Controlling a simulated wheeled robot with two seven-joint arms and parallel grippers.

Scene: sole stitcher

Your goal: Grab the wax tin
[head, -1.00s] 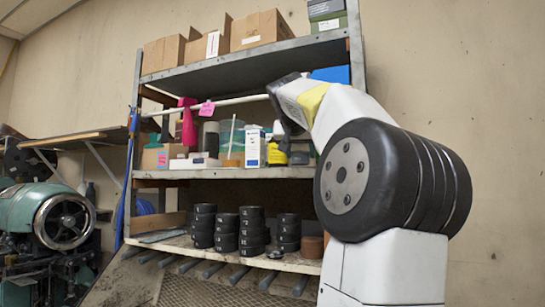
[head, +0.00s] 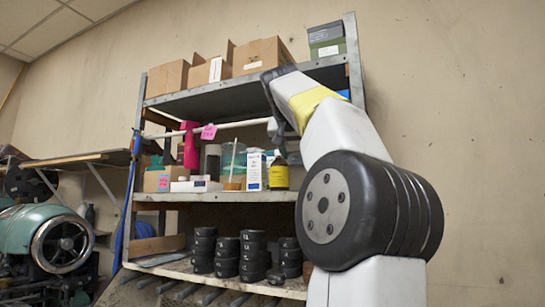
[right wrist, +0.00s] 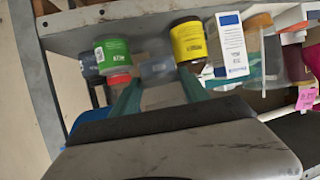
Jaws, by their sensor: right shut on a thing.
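My right gripper (head: 279,140) hangs in front of the shelf opening, just above a dark jar with a yellow label (head: 279,174). In the right wrist view, which is upside down, its two teal fingers (right wrist: 158,76) are shut on a small blue-grey thing (right wrist: 157,68). It may be the wax tin; I see no readable label on it. The yellow-labelled jar (right wrist: 188,42) stands close to one finger. A green-labelled jar (right wrist: 113,52) and a red-topped container (right wrist: 119,79) are by the other. In the head view the held thing is hidden. My left gripper is not in view.
The middle shelf (head: 220,197) also holds a white-and-blue box (head: 256,170), a pink bottle (head: 190,145) and a clear container (head: 233,162). Black rolls (head: 253,255) are stacked below. A green machine (head: 40,232) stands left.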

